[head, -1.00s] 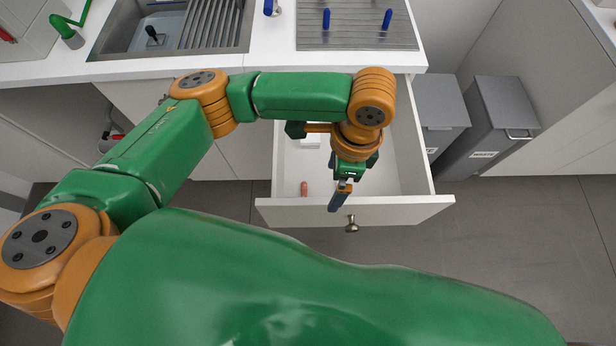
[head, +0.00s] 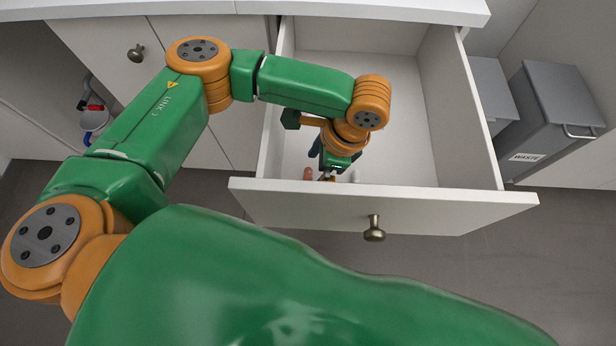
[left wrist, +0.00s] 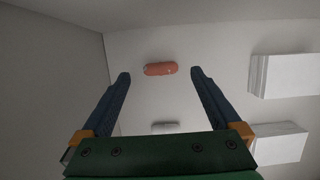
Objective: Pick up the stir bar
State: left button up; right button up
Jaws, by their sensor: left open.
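A salmon-coloured, round-ended bar (head: 308,173) lies on the drawer floor near the front panel. In the left wrist view this bar (left wrist: 160,69) lies crosswise just beyond the fingertips, between their lines. A paler whitish bar (head: 355,177) lies to its right; in the left wrist view this pale bar (left wrist: 165,127) is close to the gripper's palm, partly hidden. Both have a stir bar's shape. My left gripper (head: 325,168) is inside the drawer by the salmon bar; in its wrist view the gripper (left wrist: 160,76) is open, with nothing held. My right gripper is out of view.
The open drawer (head: 385,208) has high walls and a front panel close to the gripper. Two white blocks (left wrist: 283,75) (left wrist: 280,142) show in the left wrist view. A grey waste bin (head: 560,105) stands right of the drawer.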

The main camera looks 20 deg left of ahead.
pick_arm(q)
jog(key=shift+x, duration=1.1)
jog(key=shift+w, duration=0.1)
jog(key=c, duration=1.4)
jog(key=shift+r, duration=0.1)
